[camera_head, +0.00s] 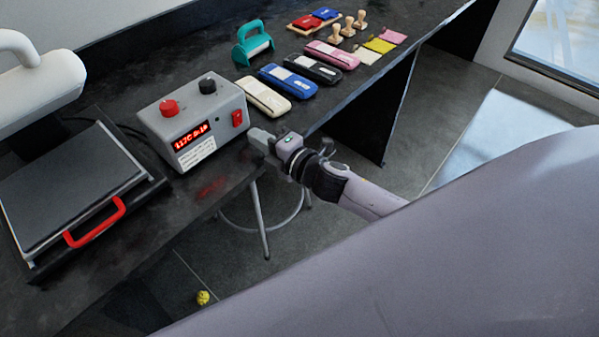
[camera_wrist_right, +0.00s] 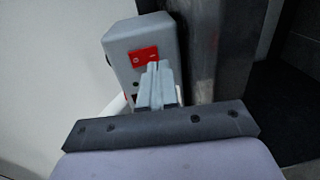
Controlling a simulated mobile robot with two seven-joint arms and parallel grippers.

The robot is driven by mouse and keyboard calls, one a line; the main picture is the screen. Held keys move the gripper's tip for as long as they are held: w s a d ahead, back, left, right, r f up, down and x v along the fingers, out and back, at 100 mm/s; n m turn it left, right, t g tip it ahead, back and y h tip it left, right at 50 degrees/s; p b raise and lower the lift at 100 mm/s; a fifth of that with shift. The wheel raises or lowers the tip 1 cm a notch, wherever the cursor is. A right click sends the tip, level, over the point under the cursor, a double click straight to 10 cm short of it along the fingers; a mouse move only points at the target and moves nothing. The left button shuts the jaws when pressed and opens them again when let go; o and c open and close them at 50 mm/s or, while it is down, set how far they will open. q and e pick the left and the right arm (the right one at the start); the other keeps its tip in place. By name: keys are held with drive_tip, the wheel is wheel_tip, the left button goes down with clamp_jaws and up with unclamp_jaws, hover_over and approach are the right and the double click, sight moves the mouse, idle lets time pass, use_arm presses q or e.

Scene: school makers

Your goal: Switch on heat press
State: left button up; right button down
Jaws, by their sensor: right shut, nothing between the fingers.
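The heat press has a grey control box (camera_head: 192,118) on the dark table, with a red knob, a black knob, a lit red display (camera_head: 192,136) and a red rocker switch (camera_head: 237,118) on its right part. The press plate (camera_head: 68,190) with a red handle (camera_head: 95,224) lies left of the box. My right gripper (camera_head: 258,137) is shut and empty, its tips close to the box below the switch. In the right wrist view the shut fingertips (camera_wrist_right: 153,68) are just below the red switch (camera_wrist_right: 144,56); contact cannot be told. My left gripper is not in view.
A white press arm (camera_head: 40,85) stands at the left. Behind the box are a teal-handled tool (camera_head: 252,45), several coloured cases (camera_head: 288,80) and wooden stamps (camera_head: 347,26). A stool (camera_head: 265,225) stands below the table edge.

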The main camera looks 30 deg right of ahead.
drive_tip(key=f+b+v, duration=0.1)
drive_tip(key=f+v, duration=0.1)
drive_tip(key=v, duration=0.8)
drive_tip(key=shift+s, duration=0.15)
drive_tip(key=shift+d, duration=0.1)
drive_tip(key=shift+f, duration=0.1)
drive_tip(key=s+f+m+g+h+p, duration=0.1)
drive_tip(key=s+f+m+g+p, duration=0.1)
drive_tip(key=s+f+m, duration=0.3)
drive_tip(key=s+f+m+g+h+p, duration=0.2)
drive_tip(key=s+f+m, duration=0.3)
drive_tip(key=s+m, duration=0.5)
drive_tip(key=m+g, duration=0.1)
drive_tip(key=m, duration=0.3)
drive_tip(key=shift+s+f+m+g+h, duration=0.3)
drive_tip(key=shift+s+f+m, duration=0.05)
drive_tip(key=shift+f+m, duration=0.05)
